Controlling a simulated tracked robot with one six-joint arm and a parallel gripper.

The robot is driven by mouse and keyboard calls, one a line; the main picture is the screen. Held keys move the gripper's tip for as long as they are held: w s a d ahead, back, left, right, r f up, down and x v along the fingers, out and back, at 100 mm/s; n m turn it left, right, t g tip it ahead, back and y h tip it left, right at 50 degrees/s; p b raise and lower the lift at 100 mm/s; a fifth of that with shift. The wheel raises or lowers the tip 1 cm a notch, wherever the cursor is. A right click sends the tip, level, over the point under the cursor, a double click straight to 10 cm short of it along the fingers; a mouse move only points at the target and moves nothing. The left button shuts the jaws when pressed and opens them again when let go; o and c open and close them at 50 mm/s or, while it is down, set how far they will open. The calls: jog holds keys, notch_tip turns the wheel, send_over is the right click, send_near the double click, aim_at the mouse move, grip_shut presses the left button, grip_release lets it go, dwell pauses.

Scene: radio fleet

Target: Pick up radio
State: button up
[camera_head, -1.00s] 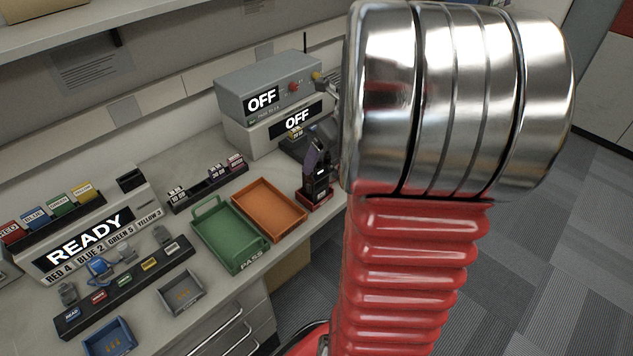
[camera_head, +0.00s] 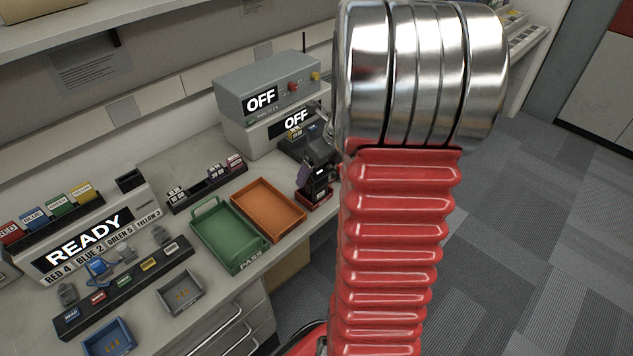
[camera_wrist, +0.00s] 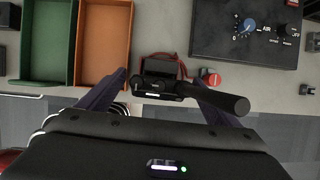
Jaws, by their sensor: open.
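The black radio (camera_head: 319,181) stands in a small red holder (camera_head: 318,203) at the bench's front edge in the head view. In the wrist view the radio (camera_wrist: 162,88) shows from above, with its thick black antenna (camera_wrist: 235,103) pointing right and the red holder (camera_wrist: 150,62) behind it. My gripper (camera_wrist: 157,78) is open, with one dark purple finger to each side of the radio. Whether either finger touches it, I cannot tell. In the head view my gripper (camera_head: 318,152) is partly hidden by my arm, close to the radio's top.
A green tray (camera_head: 212,208) marked PASS and an orange tray (camera_head: 275,203) lie left of the holder. Grey boxes reading OFF (camera_head: 262,88) stand behind. A red knob (camera_wrist: 210,76) and a black control panel (camera_wrist: 220,45) are right of the radio in the wrist view.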

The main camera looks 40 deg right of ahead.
jog(key=shift+x, duration=1.15)
jog(key=shift+c, duration=0.4)
jog(key=c, duration=1.4)
